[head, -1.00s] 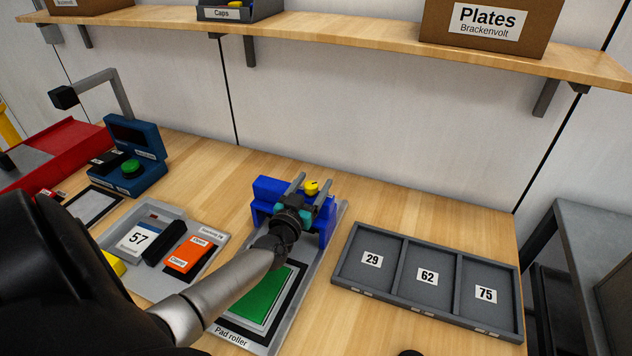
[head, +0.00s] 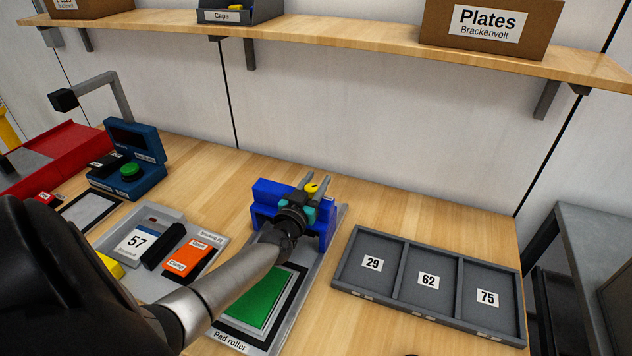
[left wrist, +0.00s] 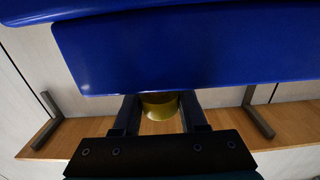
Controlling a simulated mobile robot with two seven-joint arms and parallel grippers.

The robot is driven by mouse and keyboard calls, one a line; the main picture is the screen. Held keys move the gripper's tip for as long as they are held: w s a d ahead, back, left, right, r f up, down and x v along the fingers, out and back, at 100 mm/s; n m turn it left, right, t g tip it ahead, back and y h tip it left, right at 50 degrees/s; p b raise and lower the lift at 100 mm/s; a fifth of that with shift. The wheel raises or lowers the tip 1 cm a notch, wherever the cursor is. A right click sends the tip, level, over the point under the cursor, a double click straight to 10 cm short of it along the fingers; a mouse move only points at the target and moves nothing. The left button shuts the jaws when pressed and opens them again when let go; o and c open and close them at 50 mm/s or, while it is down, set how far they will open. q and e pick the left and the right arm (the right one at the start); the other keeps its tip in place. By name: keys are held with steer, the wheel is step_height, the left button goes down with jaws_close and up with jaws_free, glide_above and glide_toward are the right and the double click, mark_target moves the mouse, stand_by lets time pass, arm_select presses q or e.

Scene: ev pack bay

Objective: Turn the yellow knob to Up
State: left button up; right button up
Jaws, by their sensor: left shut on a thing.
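The yellow knob (head: 311,188) is on the blue pad roller frame (head: 262,204), at the top of the roller. In the left wrist view the knob (left wrist: 159,105) sits between my two fingers, partly hidden below the blue part (left wrist: 190,50). My left gripper (head: 315,182) reaches over the roller from the front and is shut on the knob. The knob's pointer and any Up mark cannot be read. The green pad (head: 257,299) lies in front of the roller on the base labelled Pad roller. My right gripper is not in view.
A grey tray with compartments marked 29, 62 and 75 (head: 398,278) lies to the right. A grey tray with orange and black parts (head: 216,245) lies to the left, by a blue box with a green button (head: 152,180). A wooden shelf (head: 330,41) runs above.

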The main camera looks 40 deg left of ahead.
arm_select(q)
jaws_close()
